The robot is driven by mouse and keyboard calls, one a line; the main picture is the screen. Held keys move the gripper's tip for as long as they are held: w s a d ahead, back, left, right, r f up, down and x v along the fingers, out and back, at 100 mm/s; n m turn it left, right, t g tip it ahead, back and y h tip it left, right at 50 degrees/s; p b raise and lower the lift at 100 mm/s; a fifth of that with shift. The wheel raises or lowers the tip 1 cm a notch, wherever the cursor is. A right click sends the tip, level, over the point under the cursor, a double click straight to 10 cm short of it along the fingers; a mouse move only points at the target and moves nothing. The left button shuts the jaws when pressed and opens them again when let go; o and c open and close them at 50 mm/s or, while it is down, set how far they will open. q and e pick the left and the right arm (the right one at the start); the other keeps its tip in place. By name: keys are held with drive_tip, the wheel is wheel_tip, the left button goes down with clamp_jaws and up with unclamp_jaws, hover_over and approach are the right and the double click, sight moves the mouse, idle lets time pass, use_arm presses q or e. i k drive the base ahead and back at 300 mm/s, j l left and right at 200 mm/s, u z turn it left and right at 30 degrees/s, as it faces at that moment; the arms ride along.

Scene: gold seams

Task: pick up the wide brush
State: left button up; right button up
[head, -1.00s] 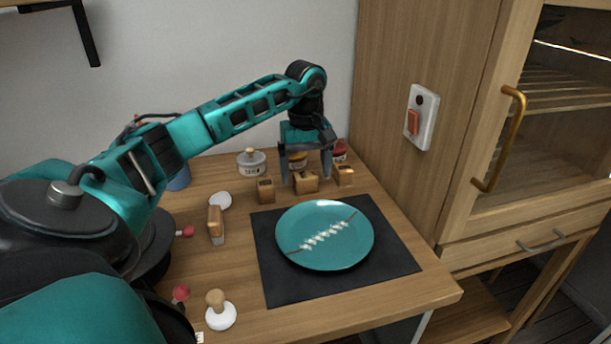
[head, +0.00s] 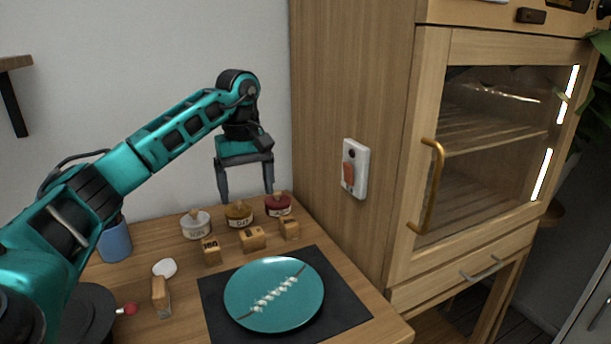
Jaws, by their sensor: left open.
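My right gripper is not in view.
A teal plate with a pale seam (head: 250,318) lies on a black mat (head: 345,314). A tall wooden cabinet (head: 345,85) bounds the right side.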

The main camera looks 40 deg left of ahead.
sight(159, 297)
drive_tip(key=k+l, duration=0.5)
drive_tip(key=l, duration=0.2)
drive_tip(key=k+l, duration=0.2)
drive_tip(key=l, duration=0.2)
